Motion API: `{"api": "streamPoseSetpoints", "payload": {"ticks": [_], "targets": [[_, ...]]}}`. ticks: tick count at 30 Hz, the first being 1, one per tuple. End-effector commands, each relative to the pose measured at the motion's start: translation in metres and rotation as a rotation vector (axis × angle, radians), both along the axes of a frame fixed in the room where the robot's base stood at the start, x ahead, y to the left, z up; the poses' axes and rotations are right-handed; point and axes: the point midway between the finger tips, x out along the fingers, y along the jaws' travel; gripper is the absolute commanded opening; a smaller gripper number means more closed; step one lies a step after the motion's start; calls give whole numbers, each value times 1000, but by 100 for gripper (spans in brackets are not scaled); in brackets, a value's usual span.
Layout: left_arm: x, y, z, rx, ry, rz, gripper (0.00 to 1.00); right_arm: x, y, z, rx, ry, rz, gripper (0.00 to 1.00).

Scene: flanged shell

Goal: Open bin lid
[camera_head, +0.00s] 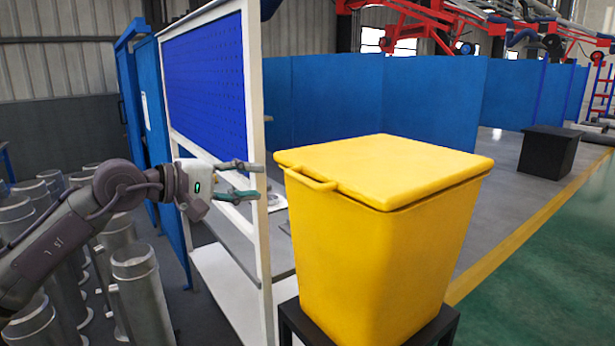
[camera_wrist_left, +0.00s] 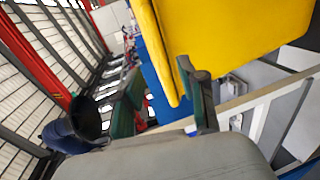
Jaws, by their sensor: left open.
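A yellow bin (camera_head: 375,255) stands upright in the middle right of the head view. Its flat yellow lid (camera_head: 385,165) is closed on top, with a loop handle (camera_head: 310,181) at the left front corner. My left gripper (camera_head: 262,181) is open and empty, a little left of the handle and apart from it, with its fingers pointing toward the bin. In the left wrist view the yellow bin (camera_wrist_left: 235,35) fills the upper right beyond the open fingers. My right gripper is not in view.
The bin rests on a black stand (camera_head: 292,318). A white-framed blue pegboard (camera_head: 205,80) with a shelf stands close behind my left gripper. Several grey metal cylinders (camera_head: 140,290) stand at the lower left. A black box (camera_head: 548,152) sits at the far right, with open floor before it.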

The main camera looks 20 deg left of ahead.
Motion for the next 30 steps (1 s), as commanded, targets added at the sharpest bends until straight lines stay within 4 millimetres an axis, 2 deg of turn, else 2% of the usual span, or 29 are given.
{"api": "streamPoseSetpoints", "payload": {"ticks": [1,6,15,21,30], "targets": [[7,-7,3,-4,1,-3,41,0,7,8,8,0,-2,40],[35,-30,-2,-8,2,-6,41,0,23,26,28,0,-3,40],[79,-63,-15,-8,2,-3,41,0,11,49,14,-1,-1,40],[92,-73,-21,-8,1,-2,41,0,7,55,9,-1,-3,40],[94,-74,-23,-7,1,-1,41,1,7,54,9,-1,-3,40]]}}
